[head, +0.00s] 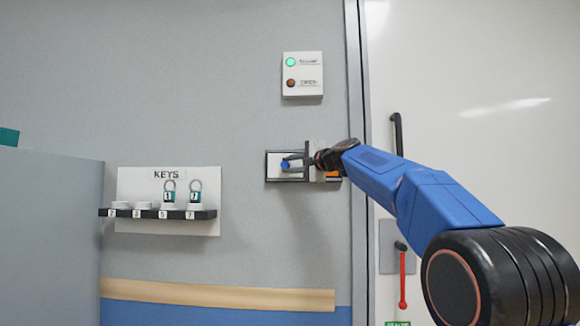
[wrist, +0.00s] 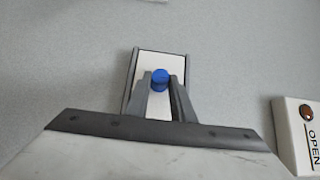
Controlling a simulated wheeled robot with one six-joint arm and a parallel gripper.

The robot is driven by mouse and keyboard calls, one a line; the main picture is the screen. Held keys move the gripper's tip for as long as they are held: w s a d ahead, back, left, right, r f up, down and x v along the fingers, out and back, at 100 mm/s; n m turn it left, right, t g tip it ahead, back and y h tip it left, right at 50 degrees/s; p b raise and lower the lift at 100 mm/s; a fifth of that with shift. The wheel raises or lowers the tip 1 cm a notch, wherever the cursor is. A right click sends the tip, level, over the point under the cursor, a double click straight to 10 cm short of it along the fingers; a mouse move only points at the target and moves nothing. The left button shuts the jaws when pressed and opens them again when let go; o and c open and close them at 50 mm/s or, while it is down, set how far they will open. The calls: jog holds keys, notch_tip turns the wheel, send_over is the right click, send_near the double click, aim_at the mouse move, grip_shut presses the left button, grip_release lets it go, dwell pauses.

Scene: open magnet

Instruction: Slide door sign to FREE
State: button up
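The door sign (head: 272,169) is a dark-framed white plate on the grey wall, left of the door frame. An orange patch (head: 333,174) shows at its right end, partly behind my gripper. A blue knob (head: 284,164) stands out from the white part, toward the left. The wrist view also shows the sign (wrist: 160,60) and the knob (wrist: 160,77). My gripper (wrist: 161,84) has one finger on each side of the knob, and its fingertips look closed against it. The gripper body hides the middle of the sign; no sign text can be read.
A white panel (head: 303,88) with a green and a dark red light sits above the sign.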

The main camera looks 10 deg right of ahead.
grip_shut()
jog(key=s+d, duration=0.4)
jog(key=d, duration=0.9)
jog(key=shift+f, duration=0.1)
jog(key=o, duration=0.7)
grip_release()
jog(key=shift+s+d, duration=0.1)
jog(key=shift+o, duration=0.2)
jog(key=v, duration=1.7)
jog(key=shift+s, duration=0.25)
